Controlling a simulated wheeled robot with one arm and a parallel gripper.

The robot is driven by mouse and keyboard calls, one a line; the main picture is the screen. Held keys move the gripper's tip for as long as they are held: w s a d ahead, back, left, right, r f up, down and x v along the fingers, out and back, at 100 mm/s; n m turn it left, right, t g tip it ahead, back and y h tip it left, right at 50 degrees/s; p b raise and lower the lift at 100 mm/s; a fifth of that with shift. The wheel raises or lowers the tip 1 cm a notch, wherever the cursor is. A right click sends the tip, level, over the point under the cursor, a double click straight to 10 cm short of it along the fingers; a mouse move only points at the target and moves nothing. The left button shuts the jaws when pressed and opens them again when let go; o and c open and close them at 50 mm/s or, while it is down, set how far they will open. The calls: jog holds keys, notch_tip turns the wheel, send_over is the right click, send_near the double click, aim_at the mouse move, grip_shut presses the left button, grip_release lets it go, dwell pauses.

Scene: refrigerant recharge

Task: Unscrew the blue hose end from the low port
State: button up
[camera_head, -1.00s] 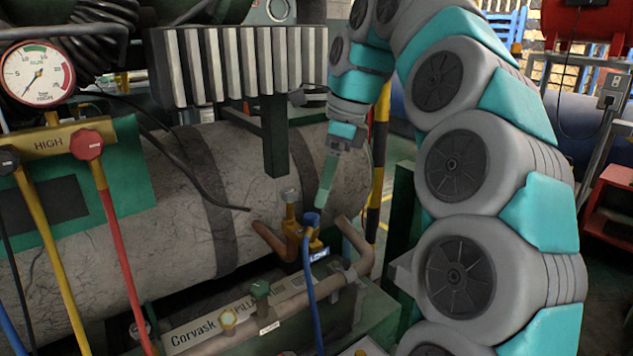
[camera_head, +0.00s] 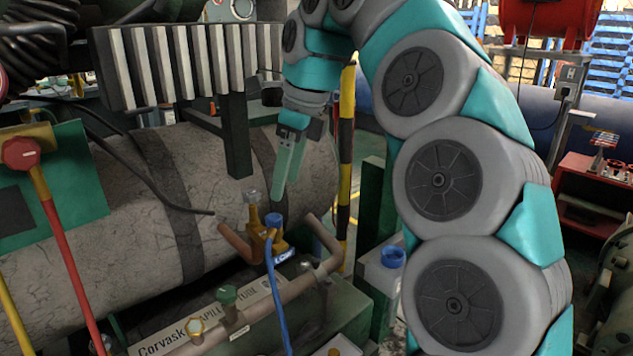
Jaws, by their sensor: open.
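The blue hose end (camera_head: 272,221) sits on the brass low port fitting (camera_head: 253,222), with a small "LOW" tag (camera_head: 284,256) just below it. The blue hose (camera_head: 276,305) hangs down from it past the copper pipe. My gripper (camera_head: 285,184) points downward, open and empty, above and slightly right of the blue hose end.
A large grey tank (camera_head: 130,215) lies behind the port. A copper pipe (camera_head: 255,300) and the Corvask plate (camera_head: 175,338) are in front. A red hose (camera_head: 70,265) hangs at the left. A blue-capped bottle (camera_head: 385,285) stands right of the port.

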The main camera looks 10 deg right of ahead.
aim_at(278, 217)
jog(key=b+x, duration=0.5)
jog(key=x, duration=0.1)
jog(key=shift+a, duration=0.1)
jog(key=x, duration=0.3)
jog(key=shift+b, duration=0.35)
jog(key=shift+r, duration=0.2)
jog(key=shift+f, duration=0.15)
jog(key=shift+c, duration=0.2)
grip_shut()
